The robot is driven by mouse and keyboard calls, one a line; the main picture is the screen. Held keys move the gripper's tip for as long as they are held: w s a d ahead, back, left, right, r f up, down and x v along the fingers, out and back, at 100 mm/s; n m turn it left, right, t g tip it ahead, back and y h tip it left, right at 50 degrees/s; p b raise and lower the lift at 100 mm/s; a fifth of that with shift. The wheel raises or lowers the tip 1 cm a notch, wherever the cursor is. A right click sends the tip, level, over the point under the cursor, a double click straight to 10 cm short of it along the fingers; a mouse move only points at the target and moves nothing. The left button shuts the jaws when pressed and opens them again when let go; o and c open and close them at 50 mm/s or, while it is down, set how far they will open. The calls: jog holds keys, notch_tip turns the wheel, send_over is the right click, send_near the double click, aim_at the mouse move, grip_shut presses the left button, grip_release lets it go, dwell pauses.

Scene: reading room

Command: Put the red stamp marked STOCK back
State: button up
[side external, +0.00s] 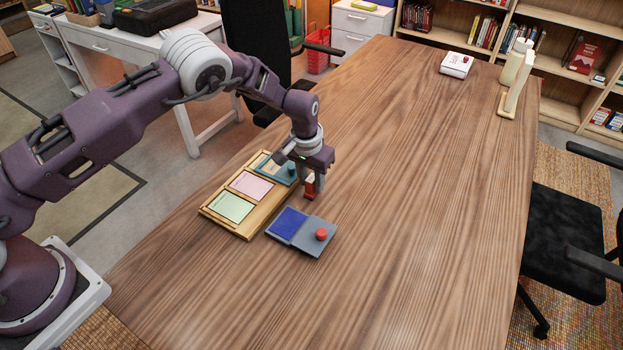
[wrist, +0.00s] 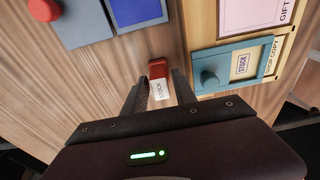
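The red stamp (side external: 309,187) is upright under my gripper, at or just above the table, right of the wooden card holder. In the wrist view the red stamp (wrist: 158,70) has a white face reading STOCK. My gripper (side external: 309,180) points down with a finger on each side of the stamp. In the wrist view my gripper's fingertips (wrist: 159,80) are close to its sides; whether they press on it is unclear. A teal frame (wrist: 211,66) with a blue knob lies over the SHOP COPY card, and a printed STOCK mark shows in its window.
The wooden card holder (side external: 245,236) also has a pink GIFT card and a green card. An open ink pad (side external: 290,221) with blue pad and red-knobbed grey lid lies in front. A white box and bottle-like objects stand at the far end. The table's right side is clear.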

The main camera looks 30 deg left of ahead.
jog(key=shift+o, duration=0.2)
jog(key=shift+r, duration=0.15)
notch_tip(320, 180, up, 12)
jog(key=s, duration=0.1)
jog(key=shift+s, duration=0.25)
notch_tip(320, 180, up, 12)
send_over(308, 182)
jog(key=s+a, duration=0.3)
jog(key=s, duration=0.1)
jog(key=s+a+r+t+h, duration=0.1)
jog(key=s+a+r+t, duration=0.1)
jog(key=s+r, duration=0.85)
jog(key=s+a+t, duration=0.1)
jog(key=s+a, duration=0.1)
jog(key=s, duration=0.9)
jog(key=s+a+t+y, duration=0.1)
jog(key=s+a, duration=0.1)
jog(key=s, duration=0.9)
jog(key=shift+s+r, duration=0.2)
jog(key=shift+s, duration=0.1)
